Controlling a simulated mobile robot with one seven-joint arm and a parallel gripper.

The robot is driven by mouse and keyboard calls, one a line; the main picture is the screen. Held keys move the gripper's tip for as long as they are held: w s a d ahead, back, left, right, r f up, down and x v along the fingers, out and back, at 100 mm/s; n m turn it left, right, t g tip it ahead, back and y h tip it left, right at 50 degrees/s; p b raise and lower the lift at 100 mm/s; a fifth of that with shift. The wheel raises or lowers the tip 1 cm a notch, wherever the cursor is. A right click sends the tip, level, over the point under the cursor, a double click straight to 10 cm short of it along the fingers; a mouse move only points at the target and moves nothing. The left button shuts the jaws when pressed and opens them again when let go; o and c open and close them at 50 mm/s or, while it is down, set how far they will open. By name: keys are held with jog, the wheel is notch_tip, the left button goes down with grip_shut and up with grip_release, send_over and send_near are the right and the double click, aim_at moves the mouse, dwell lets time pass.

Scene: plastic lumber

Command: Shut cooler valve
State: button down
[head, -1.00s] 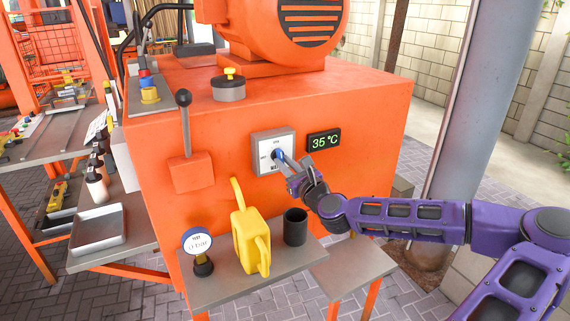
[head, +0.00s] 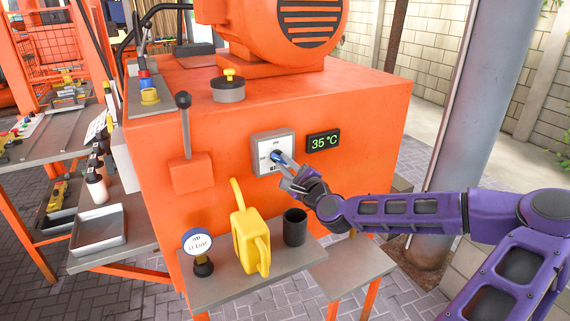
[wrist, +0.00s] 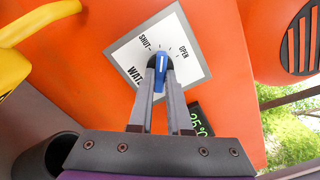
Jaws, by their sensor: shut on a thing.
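The cooler valve is a blue knob (wrist: 161,66) with a white pointer line, on a white square plate (head: 262,143) fixed to the orange machine's front. In the wrist view the plate reads SHUT at its upper left and OPEN at its upper right. The pointer line stands roughly upright in that view, between the two words. My gripper (wrist: 161,75) reaches the knob from the lower right in the head view and is shut on it, one finger on each side. The fingers hide the knob's lower sides and part of the plate's lettering.
A green display (head: 323,141) reading 35 °C sits right of the plate. Below, a shelf (head: 225,290) carries a yellow can (head: 250,240), a dark cup (head: 295,227) and a round gauge (head: 197,242). A lever (head: 186,130) stands left of the plate. A grey post (head: 470,100) rises behind my arm.

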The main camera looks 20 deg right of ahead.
jog(key=n, duration=0.3)
jog(key=shift+n, duration=0.3)
jog(key=shift+r+n, duration=0.15)
jog(key=shift+n, duration=1.65)
jog(key=c, duration=0.9)
grip_release()
jog(key=shift+o, duration=0.2)
